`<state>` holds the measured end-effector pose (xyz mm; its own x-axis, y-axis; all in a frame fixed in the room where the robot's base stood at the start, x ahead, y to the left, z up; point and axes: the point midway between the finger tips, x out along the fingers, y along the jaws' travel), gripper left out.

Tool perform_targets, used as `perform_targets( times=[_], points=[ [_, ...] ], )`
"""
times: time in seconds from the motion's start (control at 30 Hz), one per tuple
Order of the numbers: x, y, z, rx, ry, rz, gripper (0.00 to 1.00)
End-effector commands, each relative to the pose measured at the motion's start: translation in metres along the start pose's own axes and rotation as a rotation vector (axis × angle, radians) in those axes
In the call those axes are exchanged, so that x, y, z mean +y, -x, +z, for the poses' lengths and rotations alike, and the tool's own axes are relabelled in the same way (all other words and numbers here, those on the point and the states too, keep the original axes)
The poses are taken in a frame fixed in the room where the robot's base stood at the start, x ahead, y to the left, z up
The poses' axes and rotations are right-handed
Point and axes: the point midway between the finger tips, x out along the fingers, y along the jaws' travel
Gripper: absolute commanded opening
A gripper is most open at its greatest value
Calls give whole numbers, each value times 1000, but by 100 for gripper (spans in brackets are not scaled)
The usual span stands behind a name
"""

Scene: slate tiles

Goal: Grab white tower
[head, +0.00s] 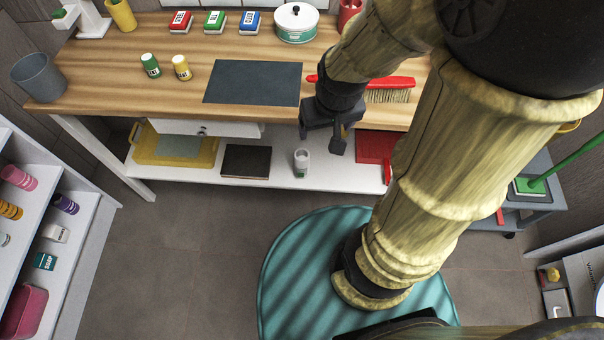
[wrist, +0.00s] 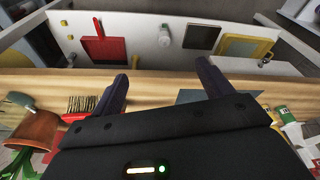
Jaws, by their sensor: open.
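A small white cylinder (head: 301,168) with a grey band and top stands upright on the lower shelf under the workbench. It also shows in the wrist view (wrist: 164,38), beyond the space between my fingers. A taller white stand (head: 92,18) with a green part is at the bench's far left, cut off by the picture's top. I cannot tell which of these the task calls the white tower. My gripper (head: 338,145) is open and empty by the bench's front edge, right of the cylinder. In the wrist view its two fingers (wrist: 162,76) are spread, apart from the cylinder.
The bench (head: 340,70) overhangs the white shelf (head: 225,175). A dark book (head: 246,161) and yellow tray (head: 165,147) lie left of the cylinder, a red dustpan (head: 372,147) right. A red brush (head: 385,82) lies on the bench. A teal round mat (head: 300,270) covers the floor.

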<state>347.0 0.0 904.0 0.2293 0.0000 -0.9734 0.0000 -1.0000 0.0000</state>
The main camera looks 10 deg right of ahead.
Motion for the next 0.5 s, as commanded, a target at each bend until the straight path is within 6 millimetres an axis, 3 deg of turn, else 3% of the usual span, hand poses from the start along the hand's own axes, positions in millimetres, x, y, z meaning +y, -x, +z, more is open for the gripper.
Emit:
perform_targets(
  times=[0.03,0.5],
  points=[
    [0,-27,6,0,0,0,79],
    [-2,-143,31,5,-5,-4,79]
  ],
)
